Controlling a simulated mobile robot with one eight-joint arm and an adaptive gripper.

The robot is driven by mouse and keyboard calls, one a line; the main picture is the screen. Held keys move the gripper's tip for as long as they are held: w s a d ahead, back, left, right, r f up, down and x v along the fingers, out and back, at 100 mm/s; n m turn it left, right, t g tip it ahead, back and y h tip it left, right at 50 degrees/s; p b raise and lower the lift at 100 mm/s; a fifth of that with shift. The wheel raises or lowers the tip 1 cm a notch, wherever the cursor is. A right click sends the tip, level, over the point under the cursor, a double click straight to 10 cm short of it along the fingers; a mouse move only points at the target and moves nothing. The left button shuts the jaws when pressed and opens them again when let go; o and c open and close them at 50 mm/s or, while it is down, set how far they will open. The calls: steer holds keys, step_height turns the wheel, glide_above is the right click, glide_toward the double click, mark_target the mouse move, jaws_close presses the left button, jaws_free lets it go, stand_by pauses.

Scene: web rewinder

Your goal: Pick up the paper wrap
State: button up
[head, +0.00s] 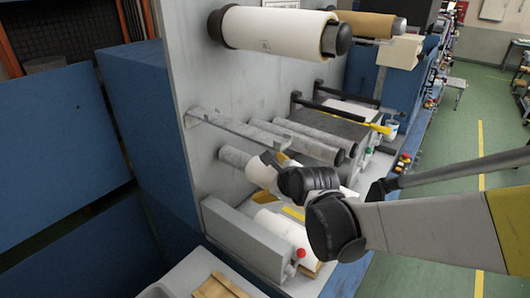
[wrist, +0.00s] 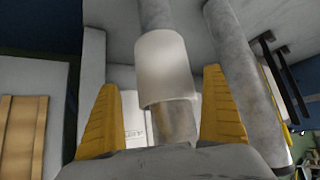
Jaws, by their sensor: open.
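A white paper wrap (wrist: 165,65) is around a grey metal roller in the wrist view, with bare roller showing beyond it and on the near side. In the head view the white wrap (head: 261,174) is partly hidden by my gripper. My gripper (wrist: 160,80) is open. Its two yellow fingers stand to the left and right of the wrap and roller, with visible gaps on both sides. I cannot tell how far the wrap lies beyond the fingertips. In the head view my gripper (head: 274,181) is at the wrap's right end.
Grey rollers (head: 307,142) stick out from the machine's upright panel (head: 215,90) above my gripper. A large white roll (head: 275,30) hangs higher up. A white roll (head: 281,232) and a red button (head: 301,253) are below. A tray with a wooden piece (head: 217,288) is at the bottom.

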steer(key=shift+w+a+f+b, duration=0.2)
steer(key=shift+w+a, duration=0.05)
steer(key=shift+w, duration=0.35)
steer(key=shift+w+a+f+b, duration=0.15)
steer(key=shift+w+a+f, duration=0.05)
steer(key=shift+w, duration=0.4)
steer(key=c, duration=1.3)
steer(key=shift+d+r, duration=0.1)
steer(key=shift+r, duration=0.15)
